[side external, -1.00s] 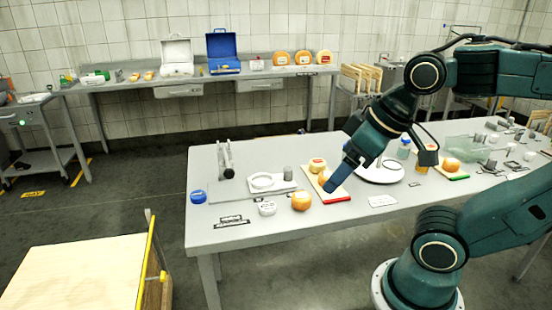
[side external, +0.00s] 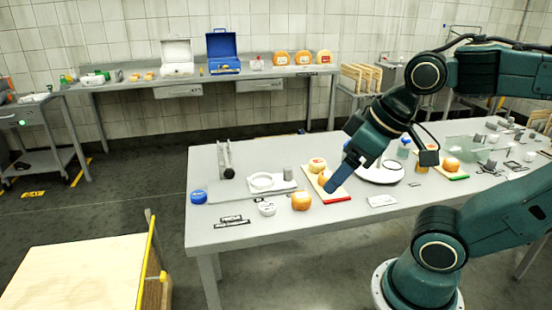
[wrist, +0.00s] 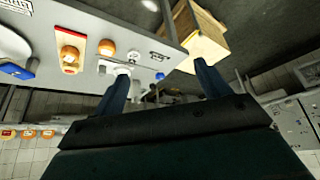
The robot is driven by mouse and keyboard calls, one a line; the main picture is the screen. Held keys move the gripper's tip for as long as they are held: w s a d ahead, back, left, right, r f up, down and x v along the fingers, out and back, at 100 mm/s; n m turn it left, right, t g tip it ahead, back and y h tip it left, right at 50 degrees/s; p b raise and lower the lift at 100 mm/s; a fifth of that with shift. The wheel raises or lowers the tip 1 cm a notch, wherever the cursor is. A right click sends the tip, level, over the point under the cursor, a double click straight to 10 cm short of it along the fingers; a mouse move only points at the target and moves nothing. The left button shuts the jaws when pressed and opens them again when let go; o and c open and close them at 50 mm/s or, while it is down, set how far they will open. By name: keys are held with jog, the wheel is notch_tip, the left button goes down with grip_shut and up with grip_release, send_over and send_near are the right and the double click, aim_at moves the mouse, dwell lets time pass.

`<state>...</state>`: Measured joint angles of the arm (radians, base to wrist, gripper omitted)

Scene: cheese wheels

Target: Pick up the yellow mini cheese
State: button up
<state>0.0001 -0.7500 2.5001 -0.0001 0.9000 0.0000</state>
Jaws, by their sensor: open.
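A yellow mini cheese with a red label (side external: 317,164) sits at the back of a red-edged board on the grey table. It also shows in the wrist view (wrist: 70,68), left of my fingers. An orange mini cheese (side external: 323,178) is in front of it on the same board, partly hidden by my gripper in the side view. Another orange cheese (side external: 301,201) stands on the bare table to the left; the wrist view shows it too (wrist: 107,47). My gripper (side external: 333,188) is open, its fingers spread and empty in the wrist view (wrist: 161,68).
A white round plate (side external: 380,174) lies right of the red-edged board (side external: 338,198). A white tray with a ring (side external: 262,181) and a grey cylinder (side external: 288,172) are to the left. Another cheese (side external: 451,164) is further right.

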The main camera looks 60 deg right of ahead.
jog(key=shift+o, duration=0.6)
jog(key=w+d+r+m+g, duration=0.1)
jog(key=w+d+r+m, duration=0.35)
jog(key=w, duration=0.45)
jog(key=m+g, duration=0.5)
jog(key=m, duration=0.9)
send_over(318, 161)
notch_tip(318, 161, down, 15)
jog(key=shift+n, duration=0.25)
jog(key=shift+f, duration=4.1)
jog(key=shift+f, duration=0.1)
